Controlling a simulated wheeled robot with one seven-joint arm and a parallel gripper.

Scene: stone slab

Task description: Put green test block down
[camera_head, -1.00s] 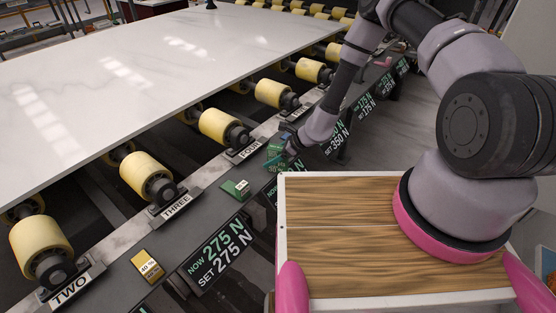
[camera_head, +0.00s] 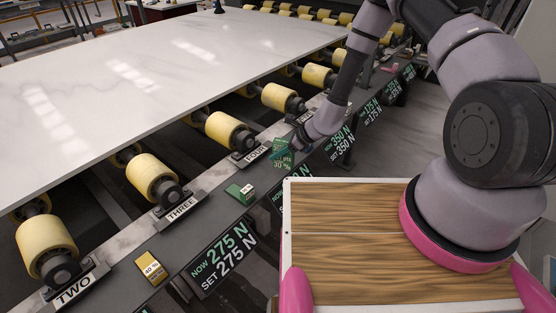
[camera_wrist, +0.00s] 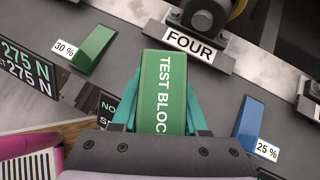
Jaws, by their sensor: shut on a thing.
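The green test block (camera_wrist: 163,85) is held upright in the picture between the two teal fingers of my gripper (camera_wrist: 161,98); its white lettering faces the wrist camera. In the head view the block (camera_head: 281,145) is small and partly covered by my gripper (camera_head: 285,153), beside the FOUR roller label on the near rail. Whether the block's underside touches the rail cannot be told.
A green wedge marked 30 % (camera_wrist: 95,47) lies left of the block, also on the rail in the head view (camera_head: 238,193). A blue 25 % wedge (camera_wrist: 252,118) lies to the right. A yellow wedge (camera_head: 152,268) sits nearer. Force displays (camera_head: 222,262) line the rail's edge.

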